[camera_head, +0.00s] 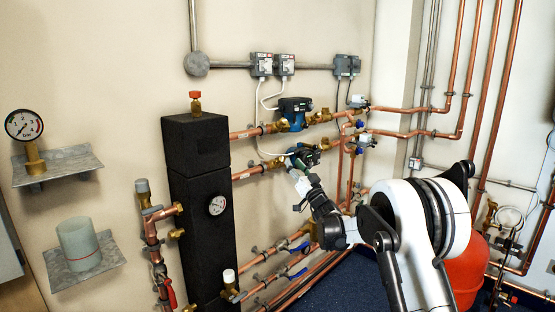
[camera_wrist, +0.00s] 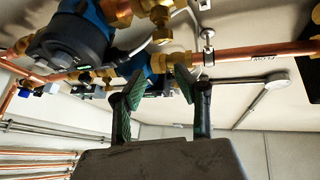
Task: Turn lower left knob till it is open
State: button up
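My gripper (camera_head: 297,168) is raised at the pipework right of the black insulated column, by the lower pump. In the wrist view my gripper (camera_wrist: 157,88) shows two green-padded fingers standing apart, with a brass and blue fitting (camera_wrist: 158,66) beyond the gap. I cannot tell whether the fingers touch it. The dark round pump face (camera_wrist: 66,46) is left of the fingers. Which part is the lower left knob is not clear. Low in the head view are blue lever handles (camera_head: 299,247), a white-capped valve (camera_head: 229,276) and a red handle (camera_head: 171,294).
The black column (camera_head: 199,204) with a round gauge (camera_head: 217,205) stands left of my gripper. The upper pump (camera_head: 295,110) and copper pipes (camera_head: 245,133) are close by. A red vessel (camera_head: 468,272) stands right. Wall shelves (camera_head: 60,165) hold a gauge and a cup at left.

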aim_at(275, 161)
notch_tip(275, 161, down, 4)
jog(key=d+n+g+y+p, duration=0.1)
jog(key=d+n+g+y, duration=0.2)
jog(key=n+g+y, duration=0.55)
jog(key=shift+n+h, duration=0.75)
jog(key=shift+n, duration=0.1)
jog(key=b+x, duration=0.1)
jog(key=x, duration=1.2)
jog(key=shift+w+a+r, duration=0.15)
jog(key=shift+w+a, duration=0.1)
jog(key=shift+w, duration=0.05)
grip_shut()
